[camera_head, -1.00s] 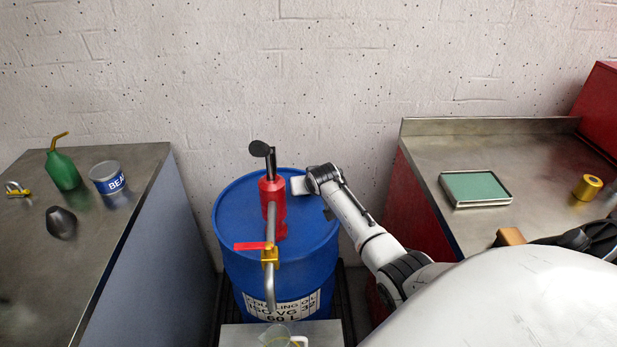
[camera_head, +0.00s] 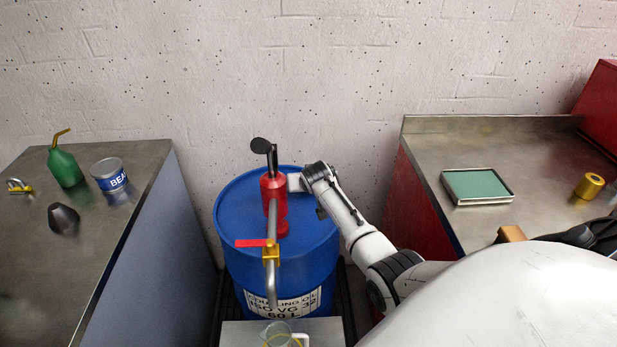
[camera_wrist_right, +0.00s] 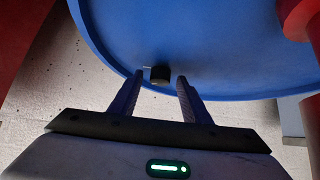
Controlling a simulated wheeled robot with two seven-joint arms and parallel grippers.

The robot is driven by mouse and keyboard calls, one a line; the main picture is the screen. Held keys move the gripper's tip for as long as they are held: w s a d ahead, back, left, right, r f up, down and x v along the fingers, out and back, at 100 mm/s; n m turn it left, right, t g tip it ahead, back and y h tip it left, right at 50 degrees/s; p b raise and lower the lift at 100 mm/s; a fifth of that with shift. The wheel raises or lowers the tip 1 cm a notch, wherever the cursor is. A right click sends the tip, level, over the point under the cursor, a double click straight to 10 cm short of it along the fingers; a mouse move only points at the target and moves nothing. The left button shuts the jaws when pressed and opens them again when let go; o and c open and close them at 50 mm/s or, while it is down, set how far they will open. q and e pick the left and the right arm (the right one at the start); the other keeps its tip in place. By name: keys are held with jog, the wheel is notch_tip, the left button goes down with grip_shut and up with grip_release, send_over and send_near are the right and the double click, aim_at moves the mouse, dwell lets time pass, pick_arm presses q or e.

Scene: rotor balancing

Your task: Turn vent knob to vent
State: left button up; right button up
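The vent knob (camera_wrist_right: 160,74) is a small black cylinder near the rim of the blue drum (camera_head: 240,225). A short pale strip shows at its left in the right wrist view. My right gripper (camera_wrist_right: 159,79) is open, its two fingers spread to either side of the knob. The fingertips are about level with the knob, with a gap on both sides; whether they are at its height I cannot tell. In the head view my right wrist reaches over the right of the drum top, and the knob is hidden there. My left gripper is not in view.
A red pump (camera_head: 272,195) with a black handle and bent grey spout stands on the drum, left of my right wrist. A glass jug (camera_head: 276,333) is below the spout. Metal benches stand left (camera_head: 120,215) and right (camera_head: 430,160), with a green oil can (camera_head: 65,167) on the left.

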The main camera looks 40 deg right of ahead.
jog(key=v, duration=1)
dwell(0.3)
jog(key=shift+s, duration=0.15)
